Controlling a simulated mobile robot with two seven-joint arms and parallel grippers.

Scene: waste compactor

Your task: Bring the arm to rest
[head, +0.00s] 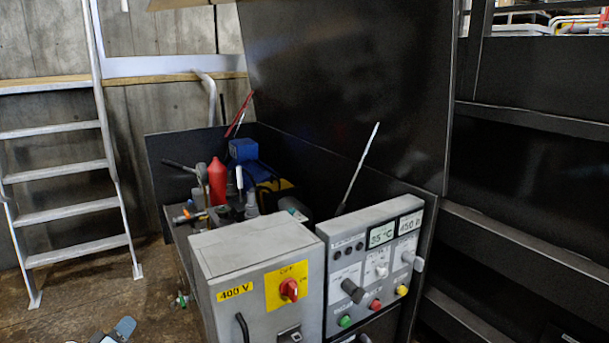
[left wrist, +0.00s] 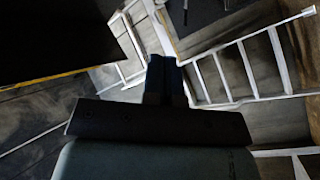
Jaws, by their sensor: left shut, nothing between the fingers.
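My left gripper (head: 122,329) shows only at the bottom left edge of the head view, with a blue-grey tip low in front of the floor. In the left wrist view its fingers (left wrist: 164,76) are together and empty, pointing up the picture. The gripper touches nothing that I can see. Most of my left arm is outside the head view. My right gripper is in neither view.
A grey 400 V switch box (head: 225,265) and a control panel (head: 336,240) with knobs and buttons stand at the centre. Behind them is a cluttered bench with a red bottle (head: 217,182). A metal ladder (head: 75,208) stands left. Brown floor (head: 70,290) is open between.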

